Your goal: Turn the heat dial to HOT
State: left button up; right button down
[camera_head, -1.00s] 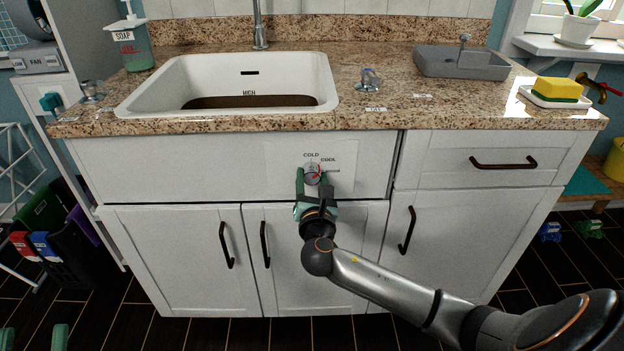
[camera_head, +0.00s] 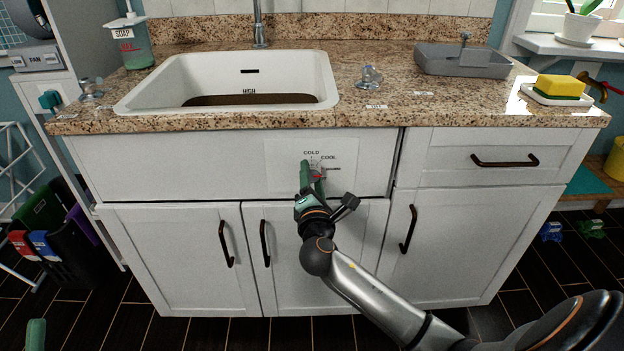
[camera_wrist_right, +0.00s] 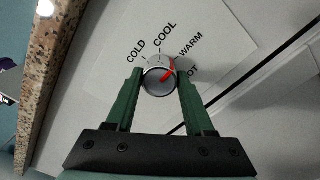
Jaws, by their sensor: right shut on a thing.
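The heat dial (camera_wrist_right: 158,80) is a small round grey knob with a red pointer on a white label plate (camera_head: 283,165) on the cabinet front. In the right wrist view the labels COLD, COOL and WARM show, and a finger partly covers HOT. The red pointer points roughly toward WARM. My right gripper (camera_wrist_right: 158,84) is shut on the dial, one green finger on each side; it also shows in the head view (camera_head: 312,178), rolled and partly hiding the dial. One green fingertip of my left gripper (camera_head: 36,335) shows low at the left, away from the dial.
The granite counter (camera_head: 350,118) overhangs above the dial, with a white sink (camera_head: 325,85) set into it. Black cabinet handles (camera_head: 265,244) stick out below. A drawer handle (camera_head: 505,161) is at the right. The floor in front is clear.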

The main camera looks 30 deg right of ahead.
pick_arm(q)
jog(key=shift+s+d+f+m+h+b, duration=0.1)
jog(key=shift+s+f+m+h+b, duration=0.2)
jog(key=shift+h+b, duration=0.3)
jog(key=shift+s+d+f+m+h+b, duration=0.2)
jog(key=shift+s+h+b, duration=0.25)
jog(key=shift+b, duration=0.4)
jog(key=shift+s+d+f+m+h+b, duration=0.1)
jog(key=shift+s+f+m+h+b, duration=0.25)
jog(key=shift+b, duration=0.35)
pick_arm(e)
jog(key=shift+a+f+m+h, duration=0.1)
jog(key=shift+m+h, duration=0.3)
jog(key=shift+m, duration=5.7)
jog(key=shift+c, duration=1.4)
grip_release()
pick_arm(q)
jog(key=shift+s+a, duration=0.1)
jog(key=shift+a, duration=0.05)
